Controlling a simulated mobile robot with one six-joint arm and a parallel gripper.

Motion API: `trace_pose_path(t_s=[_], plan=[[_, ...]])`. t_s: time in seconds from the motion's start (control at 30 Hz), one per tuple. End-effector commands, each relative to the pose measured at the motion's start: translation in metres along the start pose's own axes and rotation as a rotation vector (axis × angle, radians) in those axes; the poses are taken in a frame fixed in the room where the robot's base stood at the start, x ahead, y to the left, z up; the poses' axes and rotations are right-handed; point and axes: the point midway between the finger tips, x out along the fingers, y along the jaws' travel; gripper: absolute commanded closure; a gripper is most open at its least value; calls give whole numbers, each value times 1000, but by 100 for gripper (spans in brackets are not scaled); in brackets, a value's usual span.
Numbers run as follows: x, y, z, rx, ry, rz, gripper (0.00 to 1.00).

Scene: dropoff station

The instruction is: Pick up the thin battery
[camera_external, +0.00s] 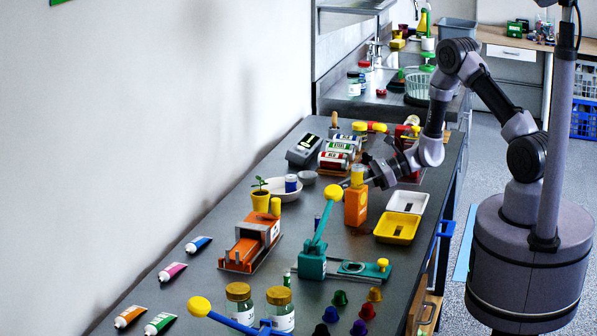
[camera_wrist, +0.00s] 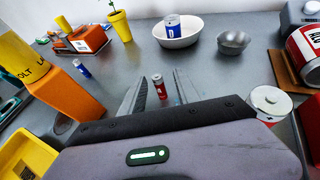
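A slim red battery (camera_wrist: 159,87) stands on the grey table in the wrist view, between the lines of my two fingers and beyond my palm. A slim blue battery (camera_wrist: 81,68) stands farther left; it also shows in the external view (camera_external: 317,222). I cannot tell which of the two is the thinner. My gripper (camera_wrist: 158,90) is open, its fingers apart on either side of the red battery; no contact is visible. In the external view my gripper (camera_external: 350,182) is beside the orange tester, and the red battery is not clearly visible there.
An orange box with a yellow top (camera_wrist: 62,103) stands close on the left. A white bowl (camera_wrist: 180,41) holding a thick blue battery and a metal cup (camera_wrist: 233,42) are behind. A thick white-topped battery (camera_wrist: 271,102) is close on the right. White and yellow trays (camera_external: 397,228) lie near the front edge.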

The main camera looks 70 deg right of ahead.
Motion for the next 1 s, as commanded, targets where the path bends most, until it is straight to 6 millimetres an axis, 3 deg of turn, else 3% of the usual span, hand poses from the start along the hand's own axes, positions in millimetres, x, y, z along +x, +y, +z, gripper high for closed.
trace_pose_path(t_s=[0.1, 0.2, 0.43, 0.63, 1.0], plan=[[27, 2, -1, -3, 0, 4, 62], [38, 2, 0, -2, 0, 2, 62], [40, 2, 3, -1, 0, 2, 62], [40, 2, 2, -1, 0, 2, 100], [39, 2, 4, -1, 0, 2, 100]])
